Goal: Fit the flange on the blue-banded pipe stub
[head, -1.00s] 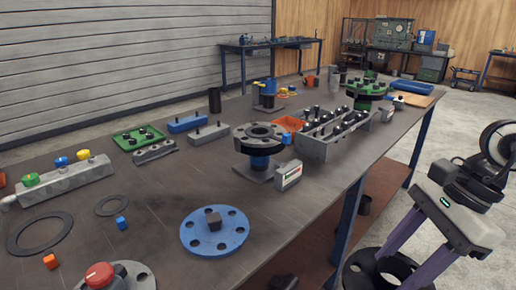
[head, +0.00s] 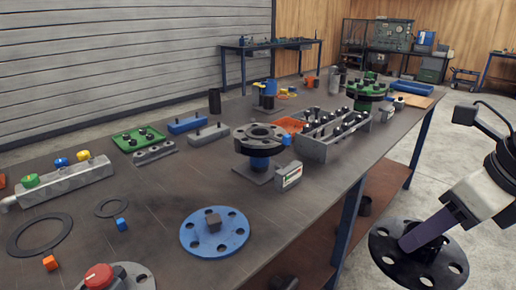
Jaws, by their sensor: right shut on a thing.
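A black flange (head: 445,268) with several holes hangs at the lower right, beyond the table's right edge. My right gripper (head: 413,241) is shut on it, with its dark purple fingers at the flange's middle. A pipe stub with a blue band (head: 260,163) stands upright near the table's middle on a square base plate. A dark flange with bolt holes (head: 262,137) tops this stub, left of and apart from the held flange. My left gripper is not in view.
A blue holed disc (head: 215,242) lies in front. A small box with a display (head: 289,175) stands beside the stub, and a rack of bolts (head: 320,148) behind it.

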